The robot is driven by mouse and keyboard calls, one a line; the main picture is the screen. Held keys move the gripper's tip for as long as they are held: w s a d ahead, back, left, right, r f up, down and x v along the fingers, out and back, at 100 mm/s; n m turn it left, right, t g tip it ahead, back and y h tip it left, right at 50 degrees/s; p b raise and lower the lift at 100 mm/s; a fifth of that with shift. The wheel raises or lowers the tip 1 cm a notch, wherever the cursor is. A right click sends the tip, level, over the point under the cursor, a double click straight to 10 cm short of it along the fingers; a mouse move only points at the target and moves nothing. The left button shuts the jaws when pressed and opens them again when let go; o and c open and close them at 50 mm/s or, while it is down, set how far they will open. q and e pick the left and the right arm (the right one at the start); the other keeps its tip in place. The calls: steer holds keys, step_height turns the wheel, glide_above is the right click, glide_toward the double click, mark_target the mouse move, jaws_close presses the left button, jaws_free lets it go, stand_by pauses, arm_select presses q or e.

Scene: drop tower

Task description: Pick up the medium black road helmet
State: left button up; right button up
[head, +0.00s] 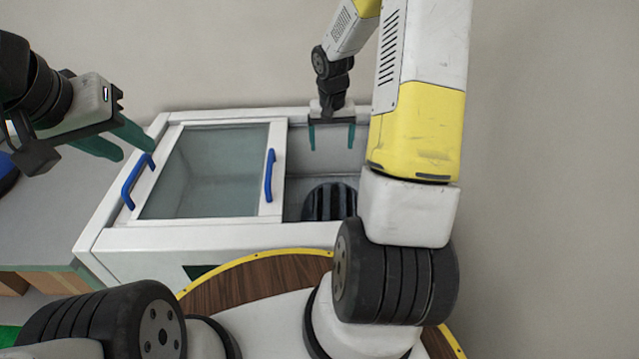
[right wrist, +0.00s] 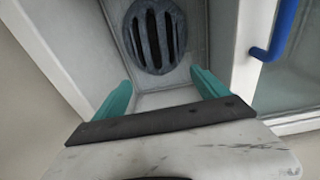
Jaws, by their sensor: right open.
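The black road helmet (head: 331,202) with long vent slots lies inside the white chest (head: 160,237), in the part that its sliding glass lid leaves open. My right arm hides part of it in the head view. In the right wrist view the helmet (right wrist: 155,35) sits beyond the fingertips, against the grey inside of the chest. My right gripper (head: 332,138) is open and empty over the opening, with its teal fingers apart; it also shows in the right wrist view (right wrist: 160,85). My left gripper (head: 135,147) is open and empty at the left, outside the chest.
The glass lid (head: 210,172) with two blue handles (head: 270,175) covers the left part of the chest. The chest's walls and rim bound the opening around my right gripper. A grey table (head: 45,215) stands at the left, with a blue object (head: 7,172) on it.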

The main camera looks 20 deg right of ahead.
step_height(320, 180, down, 22)
steer(key=w+d+m+g, duration=0.1)
steer(key=d, duration=0.1)
steer(key=shift+d+y, duration=0.15)
steer(key=shift+y, duration=0.15)
steer(key=shift+w, duration=0.1)
steer(key=shift+c, duration=0.4)
steer(key=shift+r, duration=0.1)
jaws_close()
